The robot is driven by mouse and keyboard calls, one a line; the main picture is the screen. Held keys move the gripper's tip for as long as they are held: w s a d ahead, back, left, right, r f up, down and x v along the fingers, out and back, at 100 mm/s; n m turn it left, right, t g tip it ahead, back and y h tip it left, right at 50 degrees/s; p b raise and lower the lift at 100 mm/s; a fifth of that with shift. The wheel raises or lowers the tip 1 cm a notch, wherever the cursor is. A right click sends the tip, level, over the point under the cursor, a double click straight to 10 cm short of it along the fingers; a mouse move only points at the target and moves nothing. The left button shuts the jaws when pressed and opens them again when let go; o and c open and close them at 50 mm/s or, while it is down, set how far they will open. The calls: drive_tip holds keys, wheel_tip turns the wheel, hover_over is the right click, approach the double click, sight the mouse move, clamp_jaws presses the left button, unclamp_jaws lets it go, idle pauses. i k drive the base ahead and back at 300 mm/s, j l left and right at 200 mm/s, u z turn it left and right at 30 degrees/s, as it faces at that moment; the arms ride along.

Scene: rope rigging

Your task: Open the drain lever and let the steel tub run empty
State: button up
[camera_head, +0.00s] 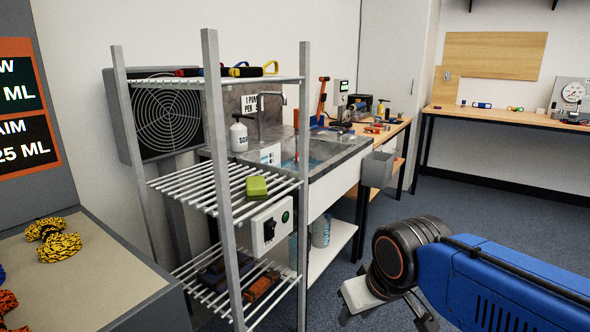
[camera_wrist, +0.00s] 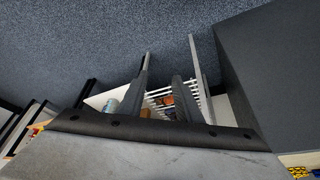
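The steel tub (camera_head: 346,156) is set in the bench behind the wire rack, with bluish water showing inside. Rack posts and shelves hide its near left part. An upright orange-red handle (camera_head: 322,98) stands at the tub's far side; I cannot tell whether it is the drain lever. A small red part (camera_head: 297,158) shows in the tub, partly hidden. My gripper (camera_head: 388,320) is at the lower right, well apart from the tub, pointing down. In the wrist view its two fingers (camera_wrist: 162,82) are spread with nothing held between them.
The wire rack (camera_head: 208,206) stands between me and the tub's left side, holding a green sponge (camera_head: 257,187) and a switch box (camera_head: 271,226). A grey bin (camera_head: 377,169) hangs at the tub's right end. Blue carpet (camera_head: 480,225) is clear to the right.

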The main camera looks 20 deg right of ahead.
sight(340, 133)
drive_tip(key=i+l+u, duration=0.1)
drive_tip(key=i+l, duration=0.7)
drive_tip(key=i+l+u, duration=0.1)
drive_tip(key=i+l, duration=0.6)
drive_tip(key=l, duration=0.25)
drive_tip(key=k, duration=0.5)
drive_tip(key=i, duration=0.5)
